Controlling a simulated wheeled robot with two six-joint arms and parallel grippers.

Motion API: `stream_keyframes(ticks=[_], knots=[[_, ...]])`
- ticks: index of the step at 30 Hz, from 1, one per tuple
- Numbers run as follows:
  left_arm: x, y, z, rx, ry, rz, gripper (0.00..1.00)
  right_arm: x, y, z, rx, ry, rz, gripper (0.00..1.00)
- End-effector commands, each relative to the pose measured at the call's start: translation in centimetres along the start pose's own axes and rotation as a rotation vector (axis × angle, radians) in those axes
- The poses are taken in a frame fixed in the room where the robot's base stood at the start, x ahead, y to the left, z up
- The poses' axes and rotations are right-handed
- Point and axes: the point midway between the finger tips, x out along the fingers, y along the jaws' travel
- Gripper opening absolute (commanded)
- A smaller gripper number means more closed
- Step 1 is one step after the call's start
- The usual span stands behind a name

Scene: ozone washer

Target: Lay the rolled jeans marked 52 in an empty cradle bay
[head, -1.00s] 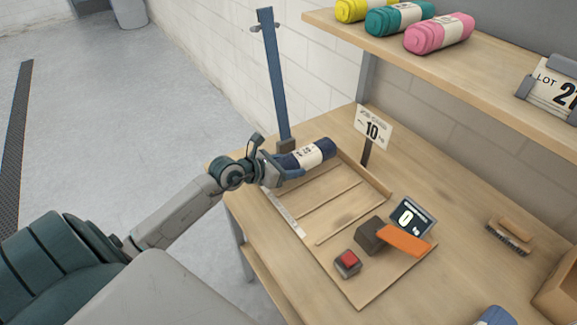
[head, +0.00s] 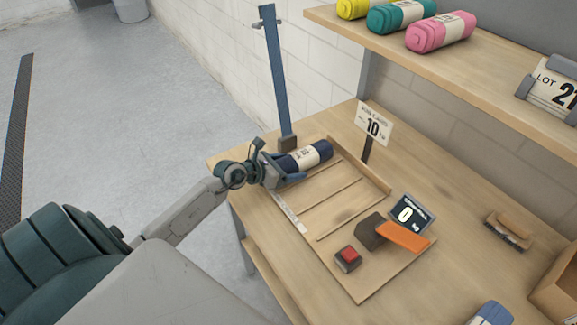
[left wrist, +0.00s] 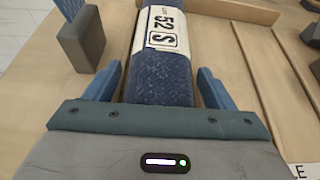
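The rolled jeans (head: 304,157), dark blue with a cream band, lie in the far end bay of the wooden cradle (head: 325,203), beside the blue post. In the left wrist view the jeans (left wrist: 162,78) show "52" and "S" on the band. My left gripper (head: 291,170) is at the near end of the roll. In the left wrist view its blue fingers stand on either side of the roll, with a gap on each side, so it is open around it. The other cradle bays, divided by thin slats, are empty. My right gripper is out of view.
A blue post (head: 275,75) rises behind the cradle. A "10" sign (head: 374,125), a display reading 0 (head: 411,213), a dark block with an orange piece (head: 403,236) and a red button (head: 347,257) stand nearby. A shelf with colored rolls (head: 440,32) overhangs.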

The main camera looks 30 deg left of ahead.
Motion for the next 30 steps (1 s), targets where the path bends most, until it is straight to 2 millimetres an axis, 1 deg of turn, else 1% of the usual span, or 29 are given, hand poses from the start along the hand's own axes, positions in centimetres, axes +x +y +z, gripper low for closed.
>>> stream_keyframes(ticks=[8,11,14,23,30], knots=[[-0.1,0.0,0.2,0.000,0.000,0.000,0.76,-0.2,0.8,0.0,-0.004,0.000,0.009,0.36],[-0.6,0.0,0.1,0.003,0.002,0.001,0.76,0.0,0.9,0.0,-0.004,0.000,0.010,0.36],[-1.8,0.1,0.0,0.005,0.002,0.002,0.76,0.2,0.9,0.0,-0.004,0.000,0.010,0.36],[-6.4,-0.1,0.0,0.005,0.005,-0.003,0.76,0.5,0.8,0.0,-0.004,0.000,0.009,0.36],[-9.7,-0.1,0.3,0.004,0.005,-0.002,0.76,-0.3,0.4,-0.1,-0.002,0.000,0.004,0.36]])
